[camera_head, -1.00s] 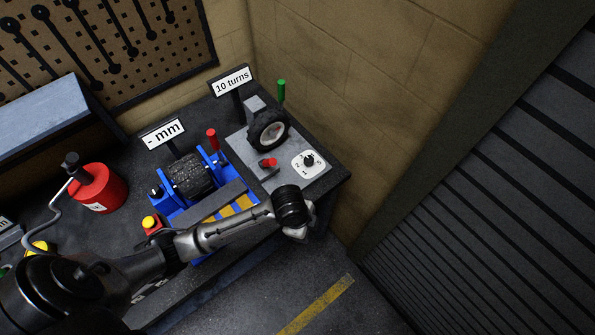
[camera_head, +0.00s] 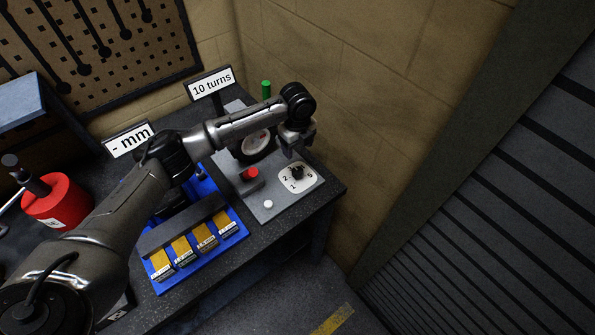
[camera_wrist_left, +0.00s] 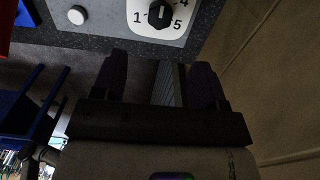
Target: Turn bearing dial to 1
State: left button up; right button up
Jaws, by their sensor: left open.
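The bearing dial is a black knob (camera_head: 298,172) on a white numbered plate (camera_head: 313,182), on the grey panel at the bench's right end. In the left wrist view the knob (camera_wrist_left: 160,14) is at the top edge, with 1 to its left and 4 and 5 to its right. The top of the plate is cut off, and I cannot tell which number the knob points to. My left gripper (camera_head: 298,146) is open and empty, just above and behind the dial, apart from it. Its two fingers (camera_wrist_left: 158,82) show below the knob in the wrist view. My right gripper is not in view.
A red knob (camera_head: 250,174) and a white button (camera_head: 268,204) are on the same panel. A wheel (camera_head: 256,143), a green handle (camera_head: 266,88) and a "10 turns" sign (camera_head: 212,83) stand behind. A blue fixture (camera_head: 226,244) is to the left. The wall is close on the right.

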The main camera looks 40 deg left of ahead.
aim_at(298, 170)
pick_arm(q)
notch_tip(298, 170, down, 12)
jog(key=shift+d, duration=0.1)
dwell(0.4)
jog(key=c, duration=0.9)
